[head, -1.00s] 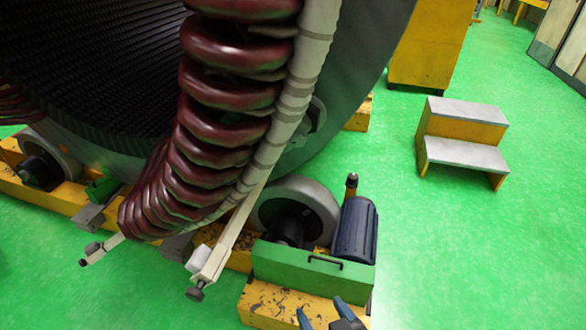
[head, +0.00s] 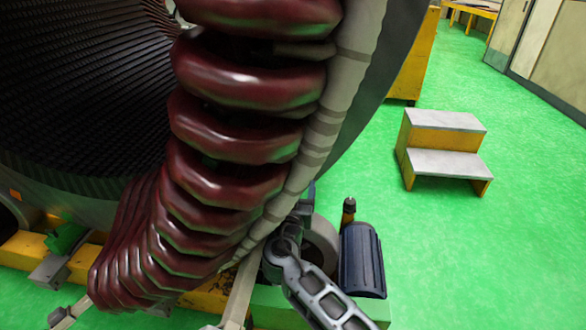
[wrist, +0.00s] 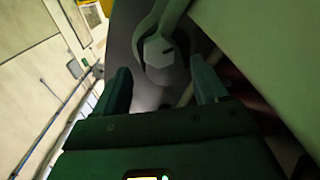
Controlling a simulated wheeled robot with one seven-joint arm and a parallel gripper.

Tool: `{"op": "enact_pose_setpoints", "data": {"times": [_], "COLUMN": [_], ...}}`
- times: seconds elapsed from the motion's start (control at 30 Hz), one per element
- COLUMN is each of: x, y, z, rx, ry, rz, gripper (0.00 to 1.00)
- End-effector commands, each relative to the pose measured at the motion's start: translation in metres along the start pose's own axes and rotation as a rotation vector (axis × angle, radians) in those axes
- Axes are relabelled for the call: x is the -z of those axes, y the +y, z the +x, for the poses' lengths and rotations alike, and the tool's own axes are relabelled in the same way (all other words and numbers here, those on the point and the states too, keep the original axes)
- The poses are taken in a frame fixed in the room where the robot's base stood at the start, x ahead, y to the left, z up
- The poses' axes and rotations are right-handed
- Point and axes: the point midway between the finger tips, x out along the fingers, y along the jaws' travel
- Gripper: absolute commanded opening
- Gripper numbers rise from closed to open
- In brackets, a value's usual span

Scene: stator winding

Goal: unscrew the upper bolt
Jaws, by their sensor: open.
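A pale hex-headed bolt (wrist: 158,50) sits in a rounded grey bracket (wrist: 172,18) in the wrist view, seen head-on. My gripper (wrist: 162,82) is open and empty, with one finger to the left of the bolt head and the other to the right. The bolt head is just beyond the fingertips, and no contact shows. In the head view, my gripper (head: 306,194) is partly hidden beside the wrapped pale ring (head: 318,130), and the bolt is hidden. I cannot tell from these views whether this is the upper bolt.
Dark red coils (head: 235,130) of the stator stand close to the left of my arm. A blue motor (head: 362,260) and a roller (head: 322,240) are beside my arm at lower right. A yellow step stool (head: 442,150) stands farther right on open green floor.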

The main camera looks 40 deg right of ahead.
Motion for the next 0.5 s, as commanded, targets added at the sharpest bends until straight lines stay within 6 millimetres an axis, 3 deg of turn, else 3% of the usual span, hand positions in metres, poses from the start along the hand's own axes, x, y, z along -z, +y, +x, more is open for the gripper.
{"op": "enact_pose_setpoints", "data": {"times": [0.5], "x": [0.001], "y": [0.000], "z": [0.067], "rx": [0.001], "ry": [-0.001], "rz": [-0.002], "gripper": [0.73]}}
